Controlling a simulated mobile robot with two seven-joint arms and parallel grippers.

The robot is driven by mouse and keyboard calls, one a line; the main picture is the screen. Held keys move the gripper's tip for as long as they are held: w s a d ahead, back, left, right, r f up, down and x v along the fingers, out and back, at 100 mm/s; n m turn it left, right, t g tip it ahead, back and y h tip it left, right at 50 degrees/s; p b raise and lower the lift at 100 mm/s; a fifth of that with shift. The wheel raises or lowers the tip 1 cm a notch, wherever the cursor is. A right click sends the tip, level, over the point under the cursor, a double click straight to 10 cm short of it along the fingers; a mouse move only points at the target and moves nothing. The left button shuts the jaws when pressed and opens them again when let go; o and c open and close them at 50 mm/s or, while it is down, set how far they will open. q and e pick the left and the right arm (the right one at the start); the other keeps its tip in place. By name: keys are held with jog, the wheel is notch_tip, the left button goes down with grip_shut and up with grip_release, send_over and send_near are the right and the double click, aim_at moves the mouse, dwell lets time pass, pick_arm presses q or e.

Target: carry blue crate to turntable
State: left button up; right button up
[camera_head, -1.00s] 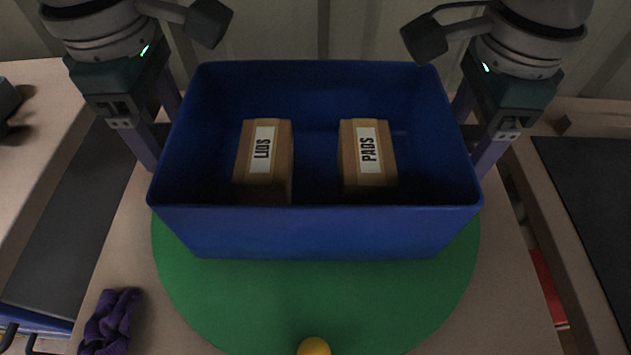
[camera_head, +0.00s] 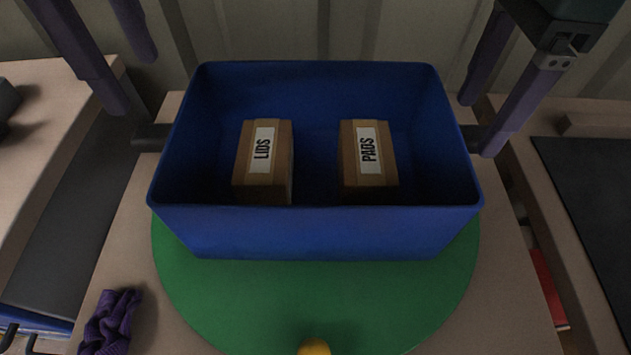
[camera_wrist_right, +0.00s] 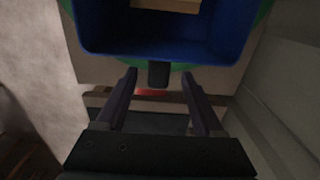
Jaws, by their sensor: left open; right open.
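The blue crate (camera_head: 315,232) sits upright on the green turntable (camera_head: 320,295) in the head view. It holds a box labelled LIDS (camera_head: 263,160) and a box labelled PADS (camera_head: 368,160). Dark handles stick out at its left side (camera_head: 150,138) and right side (camera_head: 474,137). My left gripper (camera_head: 132,80) is open and empty, above and left of the left handle. My right gripper (camera_head: 477,125) is open, close to the right handle. In the right wrist view, the right handle (camera_wrist_right: 158,74) lies beyond and between the open fingertips (camera_wrist_right: 160,80), with the crate (camera_wrist_right: 165,45) above it.
A purple cloth (camera_head: 112,320) lies on the table at the front left. A yellow knob (camera_head: 314,346) shows at the turntable's front edge. Other benches stand to the left and right, with a wall behind the crate.

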notch_tip(320, 180, up, 5)
jog(key=shift+r, duration=0.1)
dwell(0.6)
